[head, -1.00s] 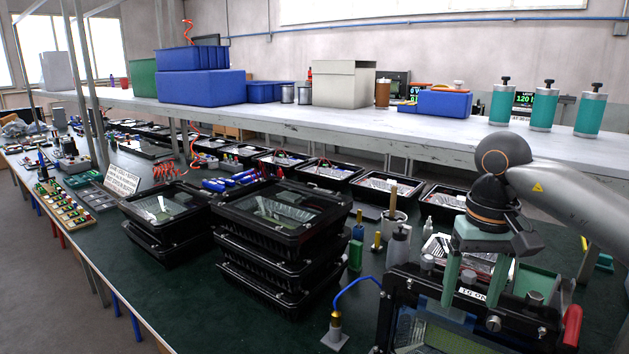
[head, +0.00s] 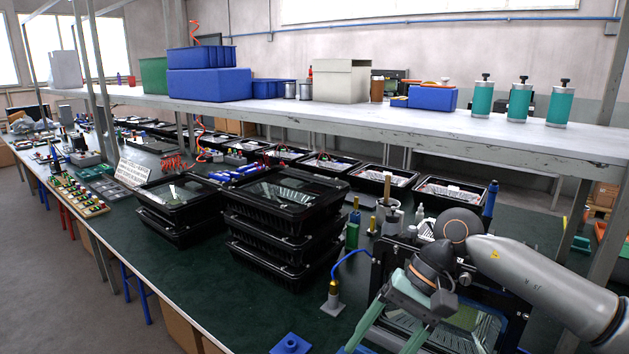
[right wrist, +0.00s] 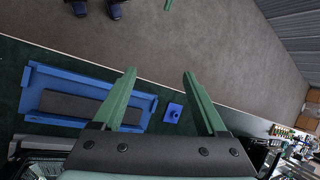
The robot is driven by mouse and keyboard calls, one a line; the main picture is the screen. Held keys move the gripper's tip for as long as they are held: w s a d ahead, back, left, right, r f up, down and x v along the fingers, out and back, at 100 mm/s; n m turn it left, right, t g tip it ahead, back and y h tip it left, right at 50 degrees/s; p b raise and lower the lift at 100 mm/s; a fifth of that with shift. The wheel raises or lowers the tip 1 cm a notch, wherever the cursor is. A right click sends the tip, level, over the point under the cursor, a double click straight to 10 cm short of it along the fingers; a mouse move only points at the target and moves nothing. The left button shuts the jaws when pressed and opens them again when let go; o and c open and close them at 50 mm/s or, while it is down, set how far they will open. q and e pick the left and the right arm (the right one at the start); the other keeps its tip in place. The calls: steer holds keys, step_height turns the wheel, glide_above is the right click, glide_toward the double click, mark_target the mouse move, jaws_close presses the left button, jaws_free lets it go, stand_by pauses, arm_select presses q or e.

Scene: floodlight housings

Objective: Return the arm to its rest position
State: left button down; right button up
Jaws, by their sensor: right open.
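My right arm comes in from the right in the head view. Its gripper (head: 378,342) is tilted down and to the left, in front of a black-framed housing (head: 487,300) with a glass pane. In the right wrist view the two green fingers (right wrist: 159,75) are spread apart with nothing between them. Beyond them lie the dark green bench top and the brown floor. The fingertips are partly cut off by the lower edge of the head view. My left gripper is not in view.
A blue cradle with a dark pad (right wrist: 48,78) and a small blue block (right wrist: 174,113) lie near the bench edge. Stacked black housings (head: 285,225) stand left of the arm. A small nozzle stand with a blue hose (head: 333,300) is close by. Open floor lies beyond the edge.

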steer(key=s+a+r+m+t+y, duration=0.1)
steer(key=s+a+m+y, duration=0.2)
steer(key=a+m+y, duration=0.45)
steer(key=s+a+r+m+y, duration=0.1)
steer(key=s+a+m+y, duration=0.1)
steer(key=a+m+y, duration=0.6)
steer(key=w+d+f+n+t+h, duration=0.1)
steer(key=d+f+n+t+h, duration=0.75)
steer(key=n, duration=0.75)
steer(key=w+d+f+n+t+h, duration=0.2)
steer(key=d+f+n+t+h, duration=0.6)
steer(key=n, duration=0.9)
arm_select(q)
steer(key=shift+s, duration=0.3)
arm_select(e)
steer(key=s+d+f+m+g+h, duration=0.1)
steer(key=s+d+f+m+g, duration=0.2)
steer(key=s+f+m, duration=0.3)
steer(key=s+d+f+m+g+h, duration=0.1)
steer(key=s+d+f+m+g, duration=0.2)
steer(key=s+f+m, duration=0.3)
steer(key=s+f, duration=0.3)
steer(key=f, duration=0.4)
steer(key=shift+s+d+h, duration=0.2)
steer(key=shift+s+h, duration=0.15)
steer(key=shift+h, duration=0.05)
